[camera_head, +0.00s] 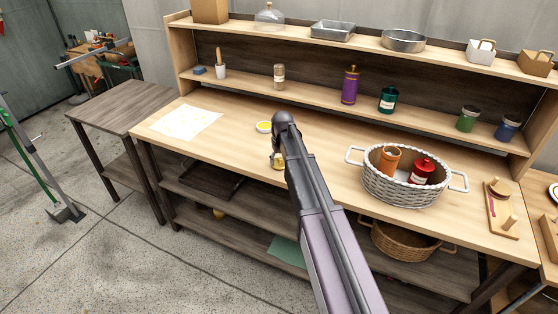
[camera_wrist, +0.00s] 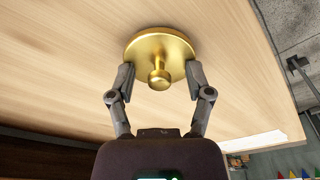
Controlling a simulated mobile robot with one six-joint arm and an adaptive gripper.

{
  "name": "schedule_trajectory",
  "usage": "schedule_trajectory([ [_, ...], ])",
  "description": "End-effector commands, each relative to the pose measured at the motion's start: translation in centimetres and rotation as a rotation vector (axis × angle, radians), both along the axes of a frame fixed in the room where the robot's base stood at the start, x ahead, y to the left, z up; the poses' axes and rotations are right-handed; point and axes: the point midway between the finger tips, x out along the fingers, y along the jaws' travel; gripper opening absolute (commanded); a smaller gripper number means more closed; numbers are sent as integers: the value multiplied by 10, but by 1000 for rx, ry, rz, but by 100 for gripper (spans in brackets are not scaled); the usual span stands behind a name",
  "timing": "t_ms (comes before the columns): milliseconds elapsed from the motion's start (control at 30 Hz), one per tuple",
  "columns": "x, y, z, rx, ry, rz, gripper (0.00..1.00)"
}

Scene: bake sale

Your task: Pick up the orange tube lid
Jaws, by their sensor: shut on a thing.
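A round gold lid (camera_wrist: 148,45) with a knob in its middle is between the two fingers of my gripper (camera_wrist: 161,78) in the wrist view. The fingers press on opposite sides of its rim. In the head view a bit of the gold lid (camera_head: 277,162) shows beside my gripper (camera_head: 276,156), mostly hidden by my arm. The pale wooden tabletop lies behind the lid; I cannot tell how large the gap is. An orange tube (camera_head: 388,158) stands in the white wicker basket (camera_head: 400,190) at the right, with no lid visible on it.
A red canister (camera_head: 422,171) shares the basket. A small yellow-and-white round item (camera_head: 264,127) lies just behind my gripper. A paper sheet (camera_head: 187,121) lies at the left. A shelf with a purple canister (camera_head: 350,86) and jars stands behind. The table between paper and gripper is clear.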

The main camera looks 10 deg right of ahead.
Motion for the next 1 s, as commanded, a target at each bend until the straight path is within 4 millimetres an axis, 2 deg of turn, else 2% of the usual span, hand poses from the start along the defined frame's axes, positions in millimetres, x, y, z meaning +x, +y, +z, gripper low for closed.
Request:
schedule_trajectory([
  [33,0,0,3,-1,0,0,30],
  [100,0,0,7,-1,0,0,0],
  [467,0,0,37,0,-1,0,0],
  [800,-82,-8,40,0,-1,-1,0],
  [1000,-122,-13,44,-1,-1,-1,0],
])
